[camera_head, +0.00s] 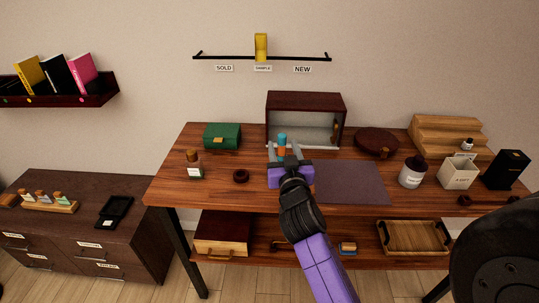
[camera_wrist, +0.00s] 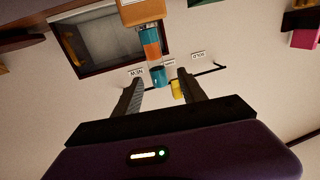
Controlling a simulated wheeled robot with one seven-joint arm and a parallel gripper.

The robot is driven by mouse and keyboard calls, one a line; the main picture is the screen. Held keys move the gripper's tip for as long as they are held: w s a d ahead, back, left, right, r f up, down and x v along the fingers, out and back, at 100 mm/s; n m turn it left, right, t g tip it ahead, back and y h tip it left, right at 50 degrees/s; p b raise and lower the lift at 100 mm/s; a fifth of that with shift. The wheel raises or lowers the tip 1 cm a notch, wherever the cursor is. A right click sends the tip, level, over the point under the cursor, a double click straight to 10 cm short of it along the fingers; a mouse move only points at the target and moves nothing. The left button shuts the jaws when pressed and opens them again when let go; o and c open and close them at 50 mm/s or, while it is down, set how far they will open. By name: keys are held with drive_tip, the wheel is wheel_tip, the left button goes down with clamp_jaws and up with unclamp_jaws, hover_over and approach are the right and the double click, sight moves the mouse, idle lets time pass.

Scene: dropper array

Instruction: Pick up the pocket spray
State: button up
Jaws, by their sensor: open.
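In the upside-down wrist view, the spray (camera_wrist: 152,50) stands on a light wooden block (camera_wrist: 143,12). Its teal top lies between the open fingertips (camera_wrist: 158,74). No contact shows, and I cannot tell how deep it sits between the fingers.
The open-fronted cabinet (camera_head: 306,101) stands close behind. A green box (camera_head: 222,130), an amber-topped bottle (camera_head: 194,170) and a dark ring (camera_head: 241,176) are left. A purple mat (camera_head: 350,183) lies bare at right, beyond it a white jar (camera_head: 411,178) and a white box (camera_head: 457,176).

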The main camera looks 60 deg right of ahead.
sight(281, 134)
drive_tip(key=x, duration=0.2)
drive_tip(key=p+x, duration=0.1)
drive_tip(key=x, duration=0.1)
drive_tip(key=p+x, duration=0.1)
drive_tip(key=x, duration=0.1)
drive_tip(key=shift+d+r, duration=0.1)
drive_tip(key=shift+r, duration=0.2)
drive_tip(key=shift+w+d+f, duration=0.15)
drive_tip(key=shift+w+d, duration=0.15)
drive_tip(key=shift+d, duration=0.2)
drive_tip(key=shift+c, duration=0.4)
